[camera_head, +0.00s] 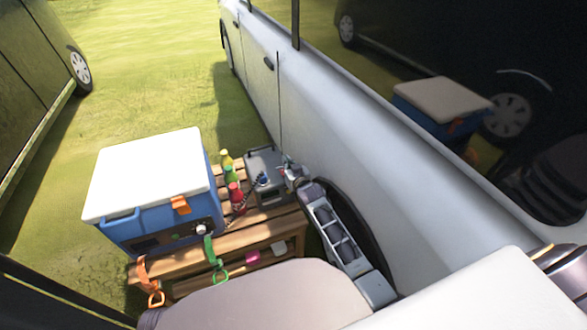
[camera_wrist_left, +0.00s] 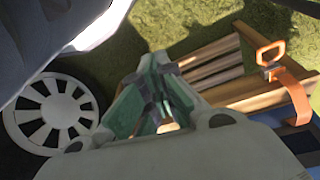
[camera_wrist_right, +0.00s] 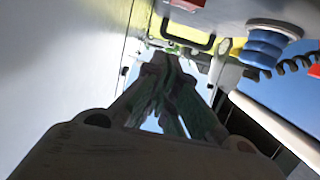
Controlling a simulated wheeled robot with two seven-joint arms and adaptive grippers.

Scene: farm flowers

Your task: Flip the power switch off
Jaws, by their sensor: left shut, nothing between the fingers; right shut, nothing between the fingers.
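A grey power box (camera_head: 262,160) with a dark handle stands on the wooden bench beside the white vehicle. A blue plug with a coiled cord (camera_head: 264,180) is on its near side. My right gripper (camera_head: 287,162) is shut and empty at the box's right side. In the right wrist view the gripper (camera_wrist_right: 167,60) points past the box, with the blue plug (camera_wrist_right: 265,45) to its right. A small red part (camera_wrist_right: 188,4) on the box, possibly the switch, is cut by the top edge; its position is unclear. My left gripper (camera_wrist_left: 163,125) is shut and empty, away from the box.
A blue cooler with a white lid (camera_head: 150,170) fills the bench's left side. Yellow, green and red bottles (camera_head: 235,195) stand between cooler and box. Orange (camera_head: 148,280) and green (camera_head: 213,258) straps hang in front. The white vehicle's side (camera_head: 330,130) closes off the right.

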